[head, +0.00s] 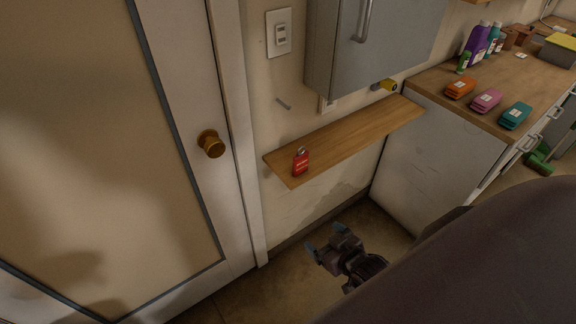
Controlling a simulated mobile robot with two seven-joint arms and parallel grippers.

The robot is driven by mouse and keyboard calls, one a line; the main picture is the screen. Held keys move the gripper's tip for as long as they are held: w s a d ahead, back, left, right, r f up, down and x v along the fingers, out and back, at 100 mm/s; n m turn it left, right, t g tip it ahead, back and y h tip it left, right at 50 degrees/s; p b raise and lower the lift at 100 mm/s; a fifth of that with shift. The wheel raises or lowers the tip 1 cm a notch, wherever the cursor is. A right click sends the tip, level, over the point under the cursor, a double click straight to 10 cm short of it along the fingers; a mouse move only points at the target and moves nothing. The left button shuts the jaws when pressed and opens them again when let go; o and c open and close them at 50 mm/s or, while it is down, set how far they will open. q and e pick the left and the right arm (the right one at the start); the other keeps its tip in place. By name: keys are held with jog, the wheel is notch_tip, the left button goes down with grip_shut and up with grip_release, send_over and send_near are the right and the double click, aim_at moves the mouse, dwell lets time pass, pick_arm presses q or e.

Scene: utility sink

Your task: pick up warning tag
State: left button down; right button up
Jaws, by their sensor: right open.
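A small red tag (301,163) with pale lettering and a metal loop at its top stands on a wooden wall shelf (350,140), near the shelf's left end. I take it to be the warning tag; its lettering is too small to read. My right gripper (325,244) is open and empty. It is below the shelf in the picture, over the floor, well apart from the tag. My left gripper is not in view.
A grey wall cabinet (375,45) hangs above the shelf. A door with a brass knob (212,145) is at left. A white counter unit (435,160) at right carries orange, pink and teal items and bottles. My arm covers the lower right.

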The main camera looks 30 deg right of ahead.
jog(key=shift+o, duration=0.2)
jog(key=w+d+f+t+b, duration=0.2)
jog(key=w+d+b, duration=0.1)
jog(key=w, duration=0.4)
jog(key=shift+d+y, duration=0.4)
jog(key=shift+d, duration=0.05)
jog(key=t+b, duration=0.3)
jog(key=b, duration=0.1)
send_near(302, 163)
jog(key=f, duration=0.1)
jog(key=w, duration=0.4)
jog(key=shift+w+a+r, duration=0.1)
jog(key=shift+w, duration=0.25)
jog(key=shift+w+a+r, duration=0.1)
jog(key=shift+w+r, duration=0.1)
jog(key=shift+w, duration=1.3)
jog(key=shift+w+a+r, duration=0.1)
jog(key=shift+w+r, duration=0.05)
jog(key=shift+w, duration=1.4)
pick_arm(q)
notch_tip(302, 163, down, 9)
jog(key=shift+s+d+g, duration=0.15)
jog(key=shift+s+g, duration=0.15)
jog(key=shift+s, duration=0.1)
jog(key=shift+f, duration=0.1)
